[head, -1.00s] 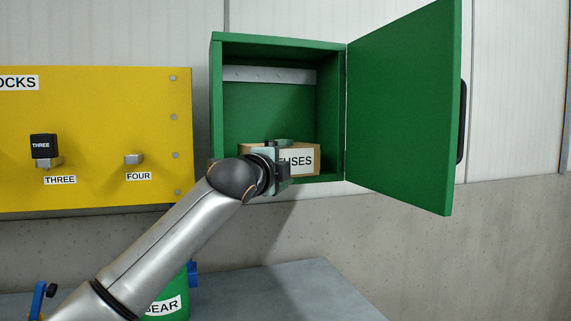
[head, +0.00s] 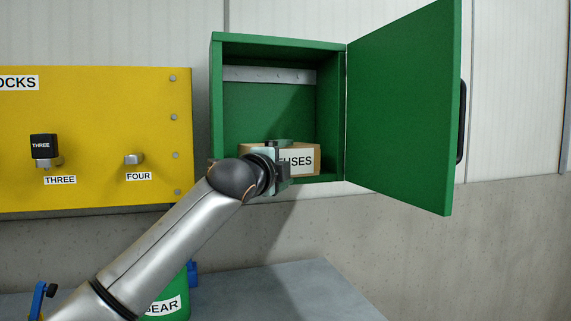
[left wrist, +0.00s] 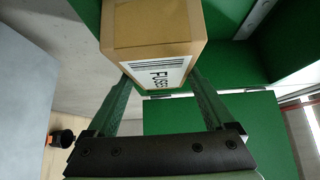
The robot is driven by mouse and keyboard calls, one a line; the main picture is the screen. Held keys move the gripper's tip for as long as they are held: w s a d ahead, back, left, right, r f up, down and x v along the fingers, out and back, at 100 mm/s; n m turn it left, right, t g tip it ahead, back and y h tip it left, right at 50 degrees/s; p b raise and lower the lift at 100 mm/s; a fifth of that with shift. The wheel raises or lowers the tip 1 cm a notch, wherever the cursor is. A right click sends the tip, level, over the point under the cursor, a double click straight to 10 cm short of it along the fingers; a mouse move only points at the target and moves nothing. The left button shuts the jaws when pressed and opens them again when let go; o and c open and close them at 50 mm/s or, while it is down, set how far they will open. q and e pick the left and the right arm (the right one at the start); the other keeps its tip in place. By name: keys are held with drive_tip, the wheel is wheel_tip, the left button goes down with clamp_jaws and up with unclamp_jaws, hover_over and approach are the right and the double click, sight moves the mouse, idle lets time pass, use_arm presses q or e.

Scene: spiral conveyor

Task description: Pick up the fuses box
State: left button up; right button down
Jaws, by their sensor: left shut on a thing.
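The fuses box (head: 302,161) is a brown cardboard box with a white label reading FUSES. It sits low in the open green cabinet (head: 232,52), at the front of the opening. My left gripper (head: 281,165) is in front of it and hides its left part in the head view. In the left wrist view the fuses box (left wrist: 155,38) shows large, with its labelled end between the two fingers of my left gripper (left wrist: 162,82). The gripper is shut on the box. My right gripper is not in view.
The cabinet door (head: 402,105) stands wide open to the right. A yellow panel (head: 95,110) with hooks and a black lock (head: 44,147) hangs at the left. Below are a grey table (head: 290,290) and a green container labelled GEAR (head: 180,300), partly hidden by my arm.

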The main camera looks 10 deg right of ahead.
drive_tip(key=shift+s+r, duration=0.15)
use_arm(q)
drive_tip(key=shift+r, duration=0.1)
